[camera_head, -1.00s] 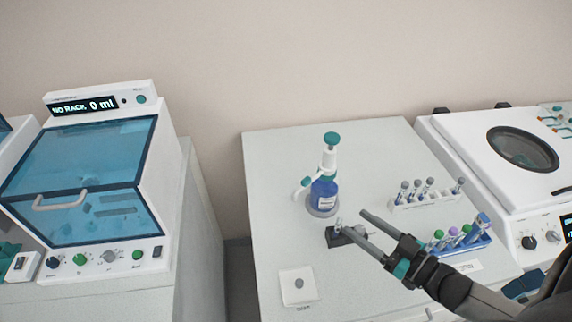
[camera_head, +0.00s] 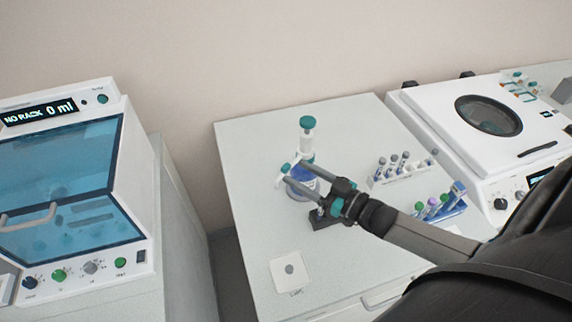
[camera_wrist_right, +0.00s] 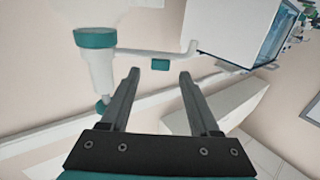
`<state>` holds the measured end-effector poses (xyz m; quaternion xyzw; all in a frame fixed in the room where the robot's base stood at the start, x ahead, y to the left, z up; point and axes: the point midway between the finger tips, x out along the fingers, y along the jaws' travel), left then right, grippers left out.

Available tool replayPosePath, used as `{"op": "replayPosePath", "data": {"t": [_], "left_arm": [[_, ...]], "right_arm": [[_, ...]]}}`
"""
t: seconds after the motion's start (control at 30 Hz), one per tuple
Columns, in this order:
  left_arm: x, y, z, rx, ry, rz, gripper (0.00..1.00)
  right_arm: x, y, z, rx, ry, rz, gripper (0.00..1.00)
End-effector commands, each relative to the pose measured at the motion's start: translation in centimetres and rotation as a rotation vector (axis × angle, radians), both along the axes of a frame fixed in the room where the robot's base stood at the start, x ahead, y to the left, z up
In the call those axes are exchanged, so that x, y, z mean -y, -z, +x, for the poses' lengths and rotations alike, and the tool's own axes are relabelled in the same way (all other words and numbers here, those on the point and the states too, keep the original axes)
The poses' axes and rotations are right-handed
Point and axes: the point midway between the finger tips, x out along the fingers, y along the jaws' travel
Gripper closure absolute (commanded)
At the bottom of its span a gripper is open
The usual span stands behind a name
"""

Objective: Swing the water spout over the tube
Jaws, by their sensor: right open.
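The blue dispenser bottle (camera_head: 302,188) with a white pump head and teal cap (camera_head: 307,122) stands on the bench. Its white water spout (camera_head: 280,180) points to the left. In the right wrist view the spout (camera_wrist_right: 150,54) runs sideways from the pump head (camera_wrist_right: 98,66), with a teal piece (camera_wrist_right: 160,65) below it. My right gripper (camera_head: 290,176) is open in front of the bottle. In the wrist view its fingertips (camera_wrist_right: 159,74) are spread on either side of the teal piece; contact cannot be told. The dark tube holder (camera_head: 321,221) is under the gripper, which hides most of the tube.
A white rack (camera_head: 402,171) and a blue rack (camera_head: 443,208) with tubes stand to the right. A white square pad (camera_head: 289,271) lies at the front. A centrifuge-like machine (camera_head: 440,115) is at far right; a blue-windowed cabinet (camera_head: 75,185) is at left.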

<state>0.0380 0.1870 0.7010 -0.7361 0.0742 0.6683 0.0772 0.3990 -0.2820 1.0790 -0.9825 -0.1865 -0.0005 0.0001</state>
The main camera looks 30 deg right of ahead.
Motion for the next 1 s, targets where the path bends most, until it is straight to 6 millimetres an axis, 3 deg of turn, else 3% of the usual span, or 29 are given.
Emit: {"op": "replayPosePath", "data": {"t": [0.3,0.77,1.0], "left_arm": [[0.0,-0.1,0.3,0.006,0.001,-0.001,0.5],[0.0,-0.1,-0.3,-0.004,0.001,0.001,0.5],[-0.2,-0.1,-0.4,-0.006,0.001,0.002,0.5]], "right_arm": [[-1.4,0.0,3.6,0.0,0.001,0.0,0.38],[-1.7,0.0,4.4,-0.001,0.0,0.0,0.38],[-1.7,0.1,4.3,-0.001,0.0,0.0,0.65]]}}
